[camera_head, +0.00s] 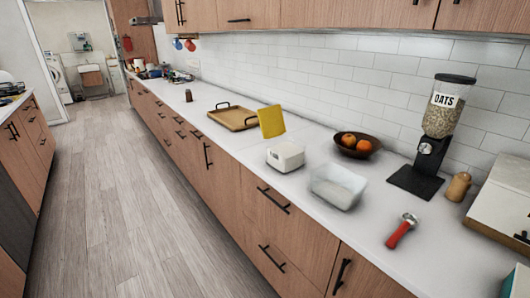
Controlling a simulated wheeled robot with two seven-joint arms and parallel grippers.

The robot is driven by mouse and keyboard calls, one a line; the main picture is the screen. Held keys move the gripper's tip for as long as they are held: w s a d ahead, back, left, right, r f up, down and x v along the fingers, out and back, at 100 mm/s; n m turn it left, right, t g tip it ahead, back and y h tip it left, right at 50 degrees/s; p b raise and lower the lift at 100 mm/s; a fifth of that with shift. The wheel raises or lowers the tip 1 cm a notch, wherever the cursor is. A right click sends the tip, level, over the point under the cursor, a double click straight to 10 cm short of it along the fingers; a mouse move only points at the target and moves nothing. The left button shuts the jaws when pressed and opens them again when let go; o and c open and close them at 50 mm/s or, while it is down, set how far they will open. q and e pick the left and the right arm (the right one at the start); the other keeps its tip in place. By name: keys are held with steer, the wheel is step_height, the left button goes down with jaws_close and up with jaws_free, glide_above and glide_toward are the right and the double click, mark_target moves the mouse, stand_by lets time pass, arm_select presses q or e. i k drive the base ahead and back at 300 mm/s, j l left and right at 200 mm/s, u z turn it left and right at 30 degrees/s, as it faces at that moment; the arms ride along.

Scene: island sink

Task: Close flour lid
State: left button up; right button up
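A small white box (286,157) stands on the counter. A yellow panel (271,121) stands up, slightly tilted, at the box's back-left side and looks like a raised lid; I cannot tell how it joins the box. To the right of the box is a clear, open-topped container (338,188) with a pale bottom or pale contents. No label reading flour is legible on either. Neither of my grippers is in view.
An oats dispenser (436,135), a dark fruit bowl (357,146) and a small brown bottle (458,187) stand to the right. A red-handled tool (401,231) lies near the front. A wooden tray (233,117) sits further left. The floor (150,210) beside the cabinets is clear.

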mark_target(270, 122)
steer(key=i+j+z, duration=0.1)
steer(key=z, duration=0.3)
steer(key=i+j+z, duration=0.1)
steer(key=z, duration=0.3)
steer(key=j+z, duration=0.3)
steer(key=z, duration=0.15)
steer(key=i, duration=0.05)
